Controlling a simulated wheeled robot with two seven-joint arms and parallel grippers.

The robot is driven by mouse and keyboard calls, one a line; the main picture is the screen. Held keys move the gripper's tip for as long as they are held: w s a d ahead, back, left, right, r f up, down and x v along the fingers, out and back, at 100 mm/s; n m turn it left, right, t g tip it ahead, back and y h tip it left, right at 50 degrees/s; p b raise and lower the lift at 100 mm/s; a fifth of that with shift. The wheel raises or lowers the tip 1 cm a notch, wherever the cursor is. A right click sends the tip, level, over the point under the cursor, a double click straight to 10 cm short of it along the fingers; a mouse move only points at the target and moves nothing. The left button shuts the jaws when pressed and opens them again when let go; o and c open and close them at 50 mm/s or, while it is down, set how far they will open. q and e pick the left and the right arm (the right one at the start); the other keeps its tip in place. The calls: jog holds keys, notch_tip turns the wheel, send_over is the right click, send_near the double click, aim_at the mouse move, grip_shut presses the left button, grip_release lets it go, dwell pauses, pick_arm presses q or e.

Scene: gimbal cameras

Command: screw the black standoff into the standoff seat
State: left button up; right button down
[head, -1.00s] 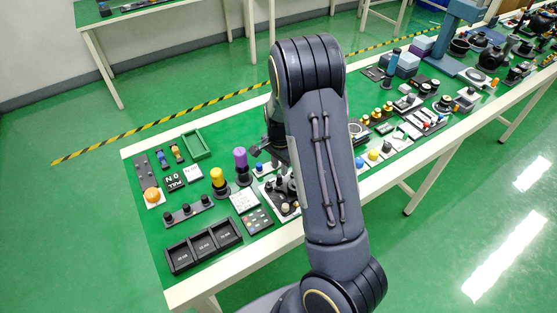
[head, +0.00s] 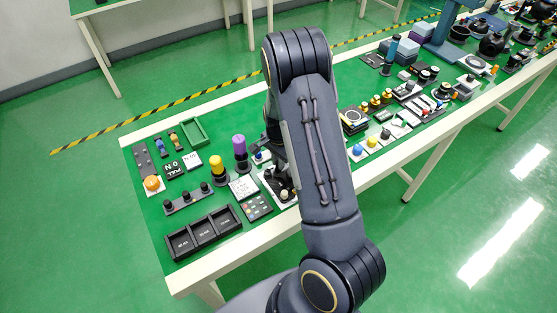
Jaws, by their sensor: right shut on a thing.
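My right arm rises in front of the table and bends down over it, hiding much of its own hand. My right gripper (head: 264,153) shows only in part, dark and small, just right of the purple-topped post. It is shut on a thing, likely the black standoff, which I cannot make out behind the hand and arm. Below the gripper lies a pale plate with dark round parts (head: 284,194), partly covered by the arm. Whether it is the standoff seat, and whether the held part touches it, I cannot tell. My left gripper is out of view.
Close by stand a purple-topped post (head: 239,143), a yellow-topped post (head: 215,164) and a keypad (head: 257,208). A black compartment tray (head: 203,235) lies at the front edge, a green tray (head: 194,132) behind. Many small parts crowd the table right of my arm.

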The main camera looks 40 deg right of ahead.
jog(key=m, duration=0.2)
jog(key=shift+m+p, duration=0.3)
jog(key=shift+p, duration=0.1)
jog(key=c, duration=1.3)
grip_release()
jog(key=shift+r, duration=0.1)
notch_tip(320, 180, up, 8)
jog(key=shift+f+b, duration=0.2)
jog(key=shift+b, duration=0.15)
